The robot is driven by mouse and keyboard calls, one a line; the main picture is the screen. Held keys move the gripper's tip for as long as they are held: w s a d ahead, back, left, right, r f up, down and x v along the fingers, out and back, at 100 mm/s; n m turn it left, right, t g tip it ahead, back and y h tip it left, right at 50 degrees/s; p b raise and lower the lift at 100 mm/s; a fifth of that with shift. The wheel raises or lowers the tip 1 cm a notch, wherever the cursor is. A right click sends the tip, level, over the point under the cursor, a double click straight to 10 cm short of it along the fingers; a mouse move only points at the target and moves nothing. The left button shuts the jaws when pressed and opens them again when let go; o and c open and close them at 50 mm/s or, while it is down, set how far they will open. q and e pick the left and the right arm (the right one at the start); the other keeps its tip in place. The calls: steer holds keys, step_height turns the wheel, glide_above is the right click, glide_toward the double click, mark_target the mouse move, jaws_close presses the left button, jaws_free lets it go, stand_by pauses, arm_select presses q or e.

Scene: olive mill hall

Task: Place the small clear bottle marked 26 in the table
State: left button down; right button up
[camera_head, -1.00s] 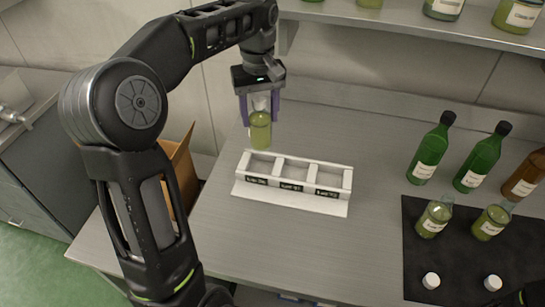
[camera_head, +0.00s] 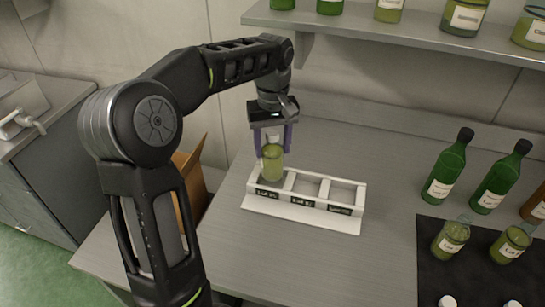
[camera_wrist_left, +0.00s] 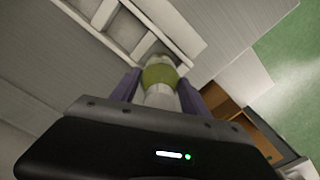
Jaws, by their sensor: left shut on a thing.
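My left gripper (camera_head: 274,139) is shut on a small clear bottle (camera_head: 273,165) of yellow-green oil, held upright. The bottle's lower end is at the left compartment of a white three-compartment rack (camera_head: 300,213); I cannot tell whether it touches the floor of it. The rack has dark labels on its front, too small to read surely. In the left wrist view the bottle (camera_wrist_left: 160,76) sits between the purple fingers (camera_wrist_left: 158,92), with the rack (camera_wrist_left: 168,18) beyond it. No number shows on the bottle. My right gripper is not in view.
Two green bottles (camera_head: 447,169) stand at the right of the steel table. Two small oil bottles (camera_head: 450,238) stand on a black mat (camera_head: 433,270). A shelf (camera_head: 400,39) with bottles hangs above. An open cardboard box (camera_head: 190,168) is left of the table.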

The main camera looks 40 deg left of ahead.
mark_target(273, 132)
arm_select(q)
steer(key=shift+f, duration=1.85)
steer(key=c, duration=0.6)
jaws_free()
steer(key=shift+f, duration=0.15)
steer(key=shift+o, duration=0.2)
steer(key=shift+r, duration=3.9)
